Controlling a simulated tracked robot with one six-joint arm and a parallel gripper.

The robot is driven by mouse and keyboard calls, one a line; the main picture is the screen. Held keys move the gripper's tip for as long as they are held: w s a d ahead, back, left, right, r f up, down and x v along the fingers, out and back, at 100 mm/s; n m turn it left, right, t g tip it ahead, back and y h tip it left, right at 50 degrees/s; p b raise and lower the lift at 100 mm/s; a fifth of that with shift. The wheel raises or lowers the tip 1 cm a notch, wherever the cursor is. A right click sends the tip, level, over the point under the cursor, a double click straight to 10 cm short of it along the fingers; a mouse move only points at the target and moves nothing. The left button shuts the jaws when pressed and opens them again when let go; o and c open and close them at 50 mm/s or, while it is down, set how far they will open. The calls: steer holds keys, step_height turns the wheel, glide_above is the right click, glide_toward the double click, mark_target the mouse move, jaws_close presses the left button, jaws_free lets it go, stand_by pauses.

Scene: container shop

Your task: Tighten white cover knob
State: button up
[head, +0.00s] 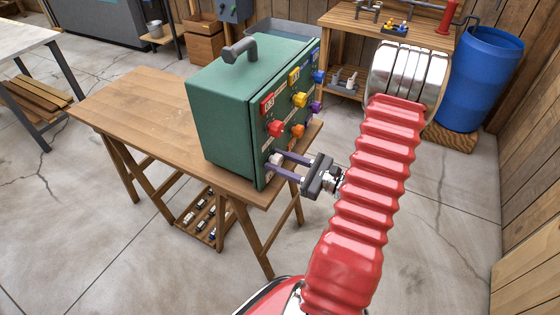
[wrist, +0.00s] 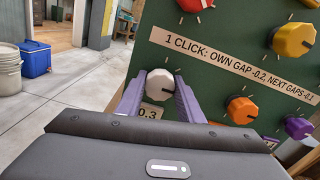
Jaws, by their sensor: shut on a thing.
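The green box (head: 222,108) with a dark handle on top stands on a wooden table. Its front panel carries several coloured knobs. The white knob (wrist: 160,84) sits low on the panel, with a label reading 0.3 just below it. In the head view the white knob (head: 276,159) is partly hidden by the fingers. My gripper (head: 281,160) reaches the panel from the right. In the wrist view its two purple fingers (wrist: 160,90) stand on either side of the white knob and are shut on it.
Nearby knobs are red (wrist: 196,4), yellow (wrist: 292,39), orange (wrist: 242,110) and purple (wrist: 298,128). A strip label (wrist: 230,64) runs above the white knob. The wooden table (head: 128,92) is clear left of the box. A blue barrel (head: 484,78) stands at the right.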

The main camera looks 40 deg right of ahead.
steer(key=m, duration=0.4)
steer(key=shift+d, duration=0.1)
steer(key=m, duration=0.4)
steer(key=shift+d+m, duration=0.1)
steer(key=shift+m, duration=0.2)
stand_by(0.6)
steer(key=o, duration=1.1)
steer(key=v, duration=1.3)
steer(key=shift+s, duration=0.45)
